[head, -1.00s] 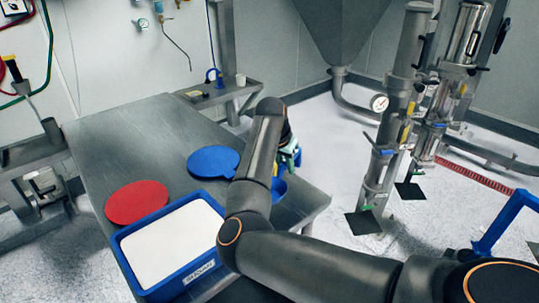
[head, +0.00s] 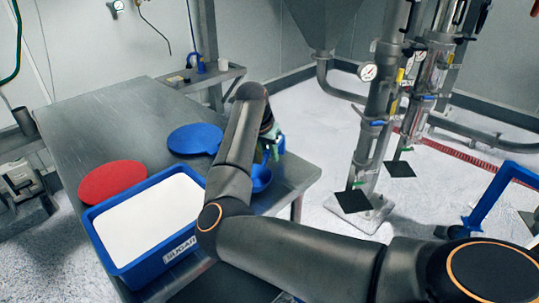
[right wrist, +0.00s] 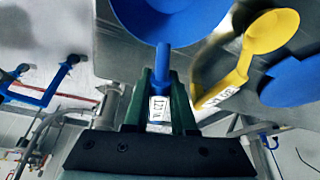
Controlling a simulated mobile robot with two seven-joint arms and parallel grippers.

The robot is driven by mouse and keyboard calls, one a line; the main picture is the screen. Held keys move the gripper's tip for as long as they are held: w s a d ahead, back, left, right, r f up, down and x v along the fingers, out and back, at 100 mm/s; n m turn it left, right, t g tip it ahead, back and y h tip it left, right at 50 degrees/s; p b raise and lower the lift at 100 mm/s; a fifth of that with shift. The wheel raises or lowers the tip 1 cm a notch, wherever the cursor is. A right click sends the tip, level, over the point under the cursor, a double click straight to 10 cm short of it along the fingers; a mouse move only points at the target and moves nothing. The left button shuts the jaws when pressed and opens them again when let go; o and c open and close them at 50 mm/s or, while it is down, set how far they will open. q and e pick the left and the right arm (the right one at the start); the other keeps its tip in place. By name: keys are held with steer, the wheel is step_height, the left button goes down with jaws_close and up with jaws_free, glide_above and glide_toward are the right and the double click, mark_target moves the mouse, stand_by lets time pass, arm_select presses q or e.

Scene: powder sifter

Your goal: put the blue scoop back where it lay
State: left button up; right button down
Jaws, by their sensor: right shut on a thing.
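The blue scoop shows in the right wrist view with its round bowl (right wrist: 172,14) at the top and its short handle (right wrist: 163,62) running down into my right gripper (right wrist: 160,100). The gripper is shut on the handle, near a small white label. In the head view my right gripper (head: 271,148) is partly hidden behind my forearm, over the right end of the steel table. Part of the scoop's bowl (head: 261,179) shows beside the arm; I cannot tell whether it touches the table. My left gripper is not in view.
A yellow scoop (right wrist: 268,32) lies near the blue one in the wrist view. The table (head: 110,118) also holds a blue disc (head: 194,139), a red disc (head: 112,181) and a blue tub (head: 136,273) of white powder. Steel pipework (head: 372,130) stands to the right.

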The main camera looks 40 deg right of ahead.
steer(key=shift+f, duration=0.35)
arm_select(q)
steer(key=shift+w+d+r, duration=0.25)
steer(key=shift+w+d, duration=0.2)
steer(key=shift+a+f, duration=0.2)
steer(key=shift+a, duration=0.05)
arm_select(e)
steer(key=shift+f, duration=0.65)
steer(key=c, duration=0.7)
jaws_free()
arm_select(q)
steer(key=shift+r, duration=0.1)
arm_select(e)
steer(key=shift+o, duration=0.2)
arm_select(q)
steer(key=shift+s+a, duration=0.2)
arm_select(e)
steer(key=v, duration=1.2)
steer(key=shift+a+r, duration=0.15)
steer(key=shift+r, duration=0.1)
